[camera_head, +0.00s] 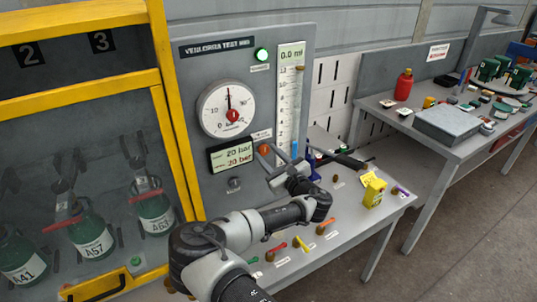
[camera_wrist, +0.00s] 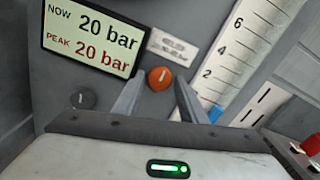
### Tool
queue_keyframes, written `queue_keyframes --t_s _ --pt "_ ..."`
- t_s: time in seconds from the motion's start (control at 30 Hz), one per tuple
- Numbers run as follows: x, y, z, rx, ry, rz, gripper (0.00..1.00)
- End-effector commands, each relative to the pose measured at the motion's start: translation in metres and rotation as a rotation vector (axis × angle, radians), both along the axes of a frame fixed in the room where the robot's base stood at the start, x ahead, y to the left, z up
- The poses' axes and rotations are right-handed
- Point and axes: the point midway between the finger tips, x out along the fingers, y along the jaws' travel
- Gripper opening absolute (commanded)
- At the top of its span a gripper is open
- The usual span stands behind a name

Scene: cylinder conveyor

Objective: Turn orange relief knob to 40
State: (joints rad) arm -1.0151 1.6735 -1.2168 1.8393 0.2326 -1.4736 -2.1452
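The orange relief knob (camera_head: 264,149) is on the grey test panel, right of the pressure display. In the wrist view the round orange knob (camera_wrist: 159,78) has a pale mark on its face and shows between my fingertips. My gripper (camera_wrist: 160,92) is open, one finger on each side of the knob's lower part, with gaps visible. I cannot tell how deep the fingers reach. In the head view my gripper (camera_head: 272,161) is close to the panel at the knob. The display (camera_wrist: 91,37) reads NOW 20 bar and PEAK 20 bar.
A dial gauge (camera_head: 228,108) sits above the display, and a small grey knob (camera_head: 234,184) below it. A scale tube (camera_head: 290,100) stands right of the orange knob. The bench below holds a yellow block (camera_head: 375,192) and several coloured valves. A yellow-framed bottle cabinet (camera_head: 165,90) is left.

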Motion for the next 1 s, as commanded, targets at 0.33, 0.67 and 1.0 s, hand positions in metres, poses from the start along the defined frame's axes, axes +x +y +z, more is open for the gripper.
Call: queue_keyframes --t_s 0.33,0.67,1.0 --pt "0.0015 0.0008 0.0000 0.000 0.000 0.000 0.28" --pt "0.0013 0.0005 -0.0003 0.011 0.007 -0.001 0.08" --pt "0.0014 -0.0001 -0.0007 0.143 0.095 -0.002 0.08"
